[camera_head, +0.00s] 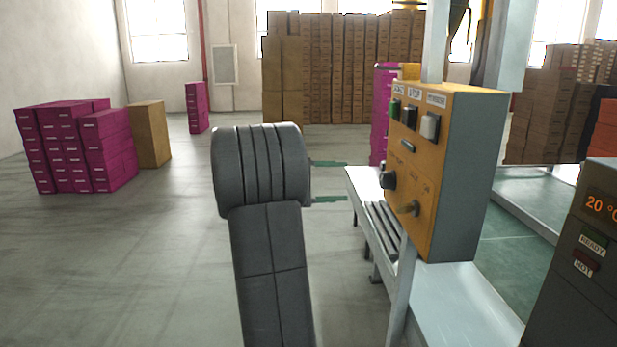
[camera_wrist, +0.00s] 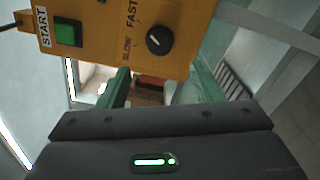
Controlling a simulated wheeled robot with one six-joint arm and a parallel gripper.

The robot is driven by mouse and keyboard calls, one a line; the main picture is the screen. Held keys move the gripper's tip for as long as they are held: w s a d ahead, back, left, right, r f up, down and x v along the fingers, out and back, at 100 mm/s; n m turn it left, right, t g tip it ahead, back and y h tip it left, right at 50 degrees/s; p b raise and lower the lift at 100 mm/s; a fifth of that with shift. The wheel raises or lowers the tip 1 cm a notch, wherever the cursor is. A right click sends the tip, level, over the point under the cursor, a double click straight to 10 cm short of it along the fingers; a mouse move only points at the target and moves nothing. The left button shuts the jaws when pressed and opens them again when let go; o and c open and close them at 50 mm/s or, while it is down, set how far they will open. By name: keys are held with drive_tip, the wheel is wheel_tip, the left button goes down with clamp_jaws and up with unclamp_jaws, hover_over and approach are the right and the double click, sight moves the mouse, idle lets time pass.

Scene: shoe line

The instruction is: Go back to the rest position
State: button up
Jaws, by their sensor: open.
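My gripper (camera_head: 331,181) points right, with its two green fingers apart and nothing seen between them in the head view. In the head view the control box (camera_head: 462,150) stands right of the fingers. I cannot tell whether the fingers touch it. The green START button (camera_wrist: 68,33) and the black SLOW–FAST knob (camera_wrist: 159,41) face the wrist camera.
A conveyor (camera_head: 455,295) with rollers runs below the box. A dark unit (camera_head: 575,260) reading 20 °C stands at the right. Purple boxes (camera_head: 75,150) and a brown carton (camera_head: 150,135) stand at the left. Stacked brown boxes (camera_head: 345,70) fill the back.

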sight(381, 180)
drive_tip(key=d, duration=1)
drive_tip(key=shift+w+b, duration=0.2)
drive_tip(key=shift+b, duration=0.1)
